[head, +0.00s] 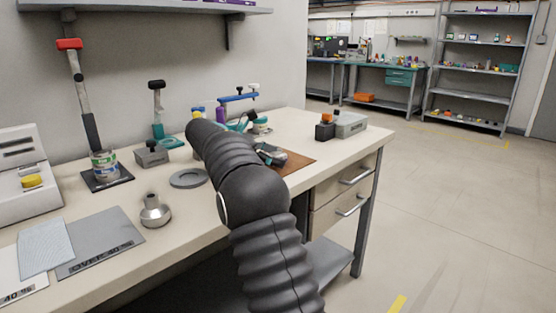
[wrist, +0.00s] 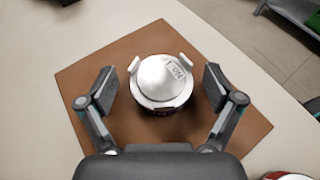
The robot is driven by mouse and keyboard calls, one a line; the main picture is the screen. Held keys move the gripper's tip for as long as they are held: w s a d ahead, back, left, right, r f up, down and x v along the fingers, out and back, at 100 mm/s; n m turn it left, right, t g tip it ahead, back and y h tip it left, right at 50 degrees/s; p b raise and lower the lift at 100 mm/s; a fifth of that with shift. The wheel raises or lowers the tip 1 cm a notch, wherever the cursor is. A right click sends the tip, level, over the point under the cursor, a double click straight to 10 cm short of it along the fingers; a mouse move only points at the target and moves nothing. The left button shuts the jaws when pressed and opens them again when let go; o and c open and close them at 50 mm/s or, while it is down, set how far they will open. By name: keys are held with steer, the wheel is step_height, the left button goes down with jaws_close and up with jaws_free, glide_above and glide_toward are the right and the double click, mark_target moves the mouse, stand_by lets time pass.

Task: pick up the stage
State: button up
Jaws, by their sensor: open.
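A round silver metal piece (wrist: 162,80), which I take to be the stage, sits on a brown mat (wrist: 95,75) in the wrist view. It has a domed top with a marked label and pale tabs at its sides. My gripper (wrist: 160,88) is open, with one finger on each side of the piece and a gap visible on both sides. In the head view my arm hides most of this spot; only part of the mat (head: 297,165) shows clearly at its right.
On the bench (head: 115,275) stand a metal funnel-shaped part (head: 155,213), a flat grey ring (head: 188,179), a can (head: 104,166) and a grey box (head: 349,125). A red-rimmed round thing (wrist: 287,176) shows at the wrist view's lower right. The floor right of the bench is clear.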

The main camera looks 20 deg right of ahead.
steer(key=shift+d, duration=0.15)
steer(key=c, duration=1.3)
steer(key=shift+c, duration=0.2)
steer(key=shift+r, duration=2.1)
steer(key=s+d+r, duration=0.4)
steer(key=s+r, duration=0.2)
steer(key=s, duration=0.5)
steer(key=shift+r+b, duration=0.35)
